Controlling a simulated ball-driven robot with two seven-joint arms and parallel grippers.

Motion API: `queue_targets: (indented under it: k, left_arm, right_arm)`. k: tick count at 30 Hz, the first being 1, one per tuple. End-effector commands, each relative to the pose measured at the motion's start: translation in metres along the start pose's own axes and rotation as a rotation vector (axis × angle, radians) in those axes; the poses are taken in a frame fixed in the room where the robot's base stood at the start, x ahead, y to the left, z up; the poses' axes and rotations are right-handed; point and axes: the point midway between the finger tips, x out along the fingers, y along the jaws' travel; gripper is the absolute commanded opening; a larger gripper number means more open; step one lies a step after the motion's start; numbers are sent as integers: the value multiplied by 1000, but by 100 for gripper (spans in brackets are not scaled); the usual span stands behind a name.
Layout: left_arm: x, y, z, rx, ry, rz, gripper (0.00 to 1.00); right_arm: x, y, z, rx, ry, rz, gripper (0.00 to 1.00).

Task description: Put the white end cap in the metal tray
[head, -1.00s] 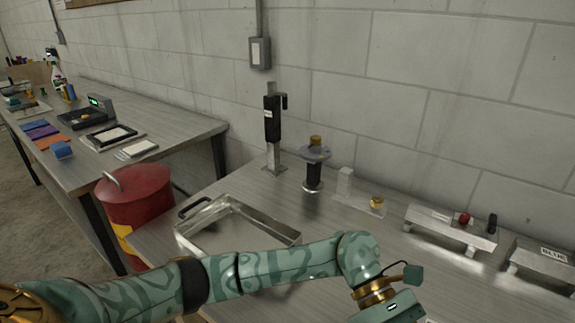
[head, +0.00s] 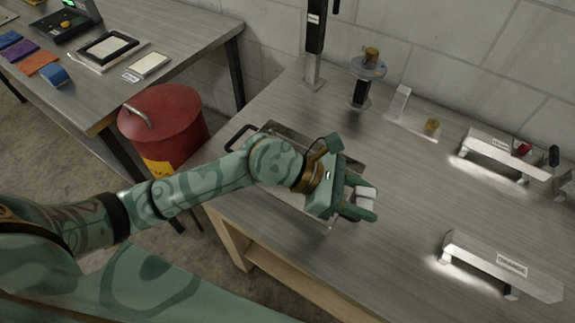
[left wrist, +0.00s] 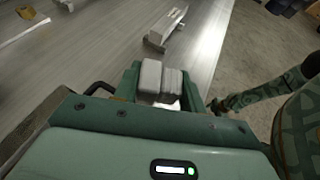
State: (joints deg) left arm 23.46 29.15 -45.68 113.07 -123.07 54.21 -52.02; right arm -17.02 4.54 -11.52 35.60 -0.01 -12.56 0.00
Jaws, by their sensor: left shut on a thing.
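My left gripper (head: 362,202) is shut on the white end cap (head: 366,195), which shows as a small pale block between the fingers. In the left wrist view the end cap (left wrist: 159,77) sits between the two green fingers. The metal tray (head: 285,130) lies on the workbench under my left forearm and hand, which hide most of it; its far rim and black handle show. The gripper is at the tray's right side, above the bench; I cannot tell its exact height.
A metal stand with a sign (head: 500,266) is at the front right, and another stand (head: 492,157) is behind it. A post (head: 315,45) and a gold-topped fixture (head: 360,90) stand at the back. A red bin (head: 163,125) is left of the bench. Mid-bench is clear.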

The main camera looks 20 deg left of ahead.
Motion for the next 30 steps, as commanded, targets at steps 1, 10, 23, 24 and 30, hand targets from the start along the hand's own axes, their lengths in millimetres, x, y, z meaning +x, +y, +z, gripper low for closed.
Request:
queue_targets:
  k: [1, 10, 23, 24, 30]
  left_arm:
    - [0, 5, -3, 1, 1, 10, 3]
    - [-5, 79, -46, 1, 4, 19, 3]
    - [1, 130, -101, 6, 3, 15, 3]
    - [2, 132, -104, 7, 3, 15, 3]
    - [13, 134, -131, 4, 2, 13, 3]
  right_arm:
    - [2, 0, 3, 1, -5, 1, 61]
    - [32, 2, 19, -1, -33, 0, 61]
    - [55, -8, 21, 1, -40, -14, 61]
    - [57, -10, 21, 2, -40, -16, 61]
    - [65, -12, 23, 1, -44, -21, 61]
